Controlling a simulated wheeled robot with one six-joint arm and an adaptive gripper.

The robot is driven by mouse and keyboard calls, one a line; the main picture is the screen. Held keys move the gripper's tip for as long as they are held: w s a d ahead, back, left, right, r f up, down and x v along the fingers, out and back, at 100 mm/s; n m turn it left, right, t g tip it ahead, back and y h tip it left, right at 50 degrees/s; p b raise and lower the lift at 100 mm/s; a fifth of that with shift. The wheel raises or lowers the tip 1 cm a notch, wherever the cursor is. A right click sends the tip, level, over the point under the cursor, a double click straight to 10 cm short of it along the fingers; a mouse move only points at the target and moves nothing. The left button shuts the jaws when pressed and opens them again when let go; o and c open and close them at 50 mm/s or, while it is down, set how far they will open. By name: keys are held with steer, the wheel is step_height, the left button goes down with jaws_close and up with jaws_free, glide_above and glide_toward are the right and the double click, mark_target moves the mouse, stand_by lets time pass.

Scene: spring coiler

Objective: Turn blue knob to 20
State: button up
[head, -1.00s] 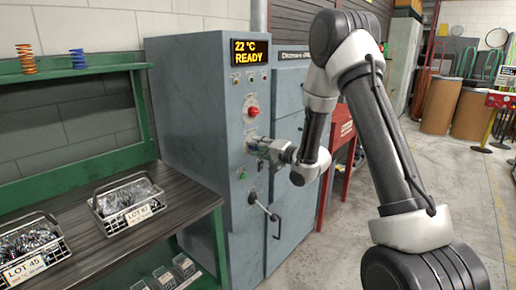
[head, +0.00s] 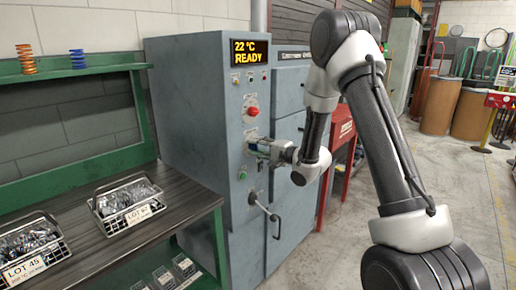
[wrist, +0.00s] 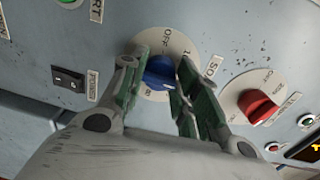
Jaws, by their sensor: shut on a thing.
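The blue knob (wrist: 160,73) sits on a pale round dial plate (wrist: 163,48) in the wrist view, between my two fingers. OFF is readable on the dial above the knob; the other marks are partly hidden or too small to read, so I cannot tell its setting. My gripper (wrist: 158,70) is shut on the knob, one finger on each side. In the head view my gripper (head: 260,147) is at the front panel of the grey cabinet (head: 190,110) and hides the knob. The cabinet's display (head: 250,51) reads 22 °C READY.
A red knob (wrist: 258,107) on its own dial is right of my fingers in the wrist view. A black switch (wrist: 67,82) is to the left. A lever handle (head: 263,210) projects below my gripper. A workbench with wire baskets (head: 127,205) stands left.

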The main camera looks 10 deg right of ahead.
steer(key=o, duration=1)
steer(key=shift+o, duration=0.2)
steer(key=v, duration=1.2)
steer(key=shift+f, duration=0.1)
